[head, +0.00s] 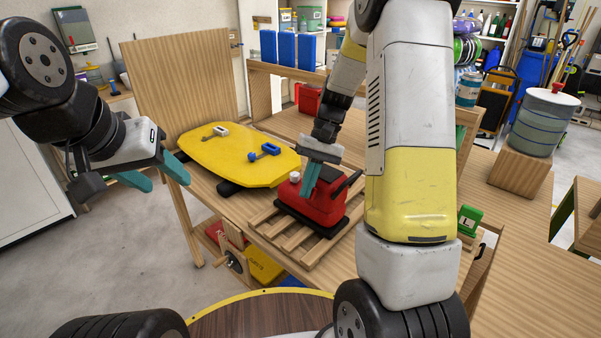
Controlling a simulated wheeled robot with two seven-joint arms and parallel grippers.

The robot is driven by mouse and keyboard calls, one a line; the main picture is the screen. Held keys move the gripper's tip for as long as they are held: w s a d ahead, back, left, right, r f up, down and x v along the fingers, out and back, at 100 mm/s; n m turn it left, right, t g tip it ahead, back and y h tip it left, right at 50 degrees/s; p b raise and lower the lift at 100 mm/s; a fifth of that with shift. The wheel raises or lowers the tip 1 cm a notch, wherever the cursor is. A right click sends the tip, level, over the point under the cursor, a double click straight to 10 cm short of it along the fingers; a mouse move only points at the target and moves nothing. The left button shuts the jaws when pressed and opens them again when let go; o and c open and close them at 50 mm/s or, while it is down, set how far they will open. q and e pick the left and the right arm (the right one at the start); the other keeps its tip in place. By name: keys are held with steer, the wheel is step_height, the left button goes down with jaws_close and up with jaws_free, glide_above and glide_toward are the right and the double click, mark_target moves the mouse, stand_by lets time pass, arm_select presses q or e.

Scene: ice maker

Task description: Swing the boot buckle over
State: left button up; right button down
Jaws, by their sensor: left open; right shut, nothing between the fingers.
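A red, boot-like block (322,208) with a black base sits on a slatted wooden rack (277,229) on the workbench. A white knob (295,177) stands at its upper left. A black bar (347,184), possibly the buckle, sticks up and out at its right side. My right gripper (309,192) points down with its teal fingers shut and empty, at the top of the red block; I cannot tell whether they touch it. The fingers hide part of its top. My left gripper (158,180) is open and empty, in the air left of the bench.
A yellow board (237,155) with a white clamp (215,132) and a blue clamp (264,152) lies left of the red block. A green block marked L (469,219) stands at the right. My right forearm hides the bench's middle right.

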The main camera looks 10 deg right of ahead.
steer(key=v, duration=1.1)
steer(key=shift+d, duration=0.1)
steer(key=s+a+r+t, duration=0.1)
steer(key=s+r+t, duration=0.1)
steer(key=s, duration=0.4)
steer(key=s+a+r+n+t+h, duration=0.1)
steer(key=s+r+t, duration=0.2)
steer(key=s, duration=0.4)
steer(key=s+a+r+t, duration=0.1)
steer(key=s+r+t, duration=0.2)
steer(key=s, duration=0.3)
steer(key=shift+s+t+h, duration=0.35)
steer(key=shift+t+h, duration=0.05)
steer(key=shift+t, duration=0.3)
